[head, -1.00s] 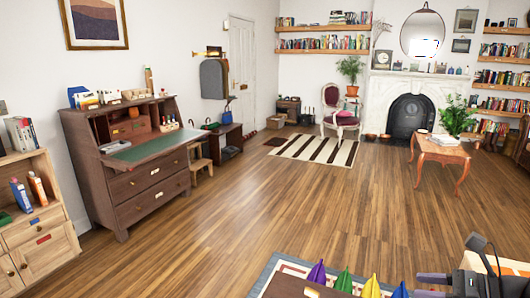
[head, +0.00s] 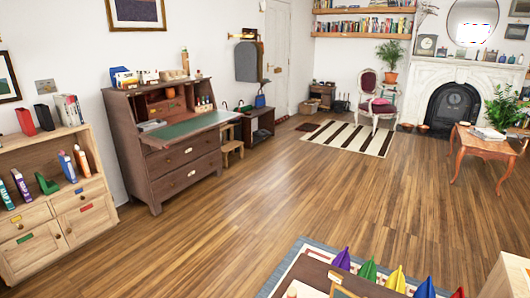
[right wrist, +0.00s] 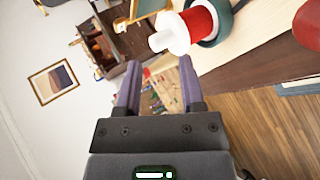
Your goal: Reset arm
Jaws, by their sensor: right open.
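My right gripper (right wrist: 159,78) shows in the right wrist view, its two purple-grey fingers apart with a gap between them. It is open and nothing is held between the fingers. A red and white spool-like object (right wrist: 198,22) is beyond and just above the fingertips in the picture, apart from them. My left gripper is in neither view, and the head view shows no gripper.
In the head view, a wooden desk (head: 180,172) and a shelf cabinet (head: 30,250) stand along the left wall. Bright coloured pointed objects (head: 397,280) line a table at the bottom. The wooden floor (head: 270,200) between is clear.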

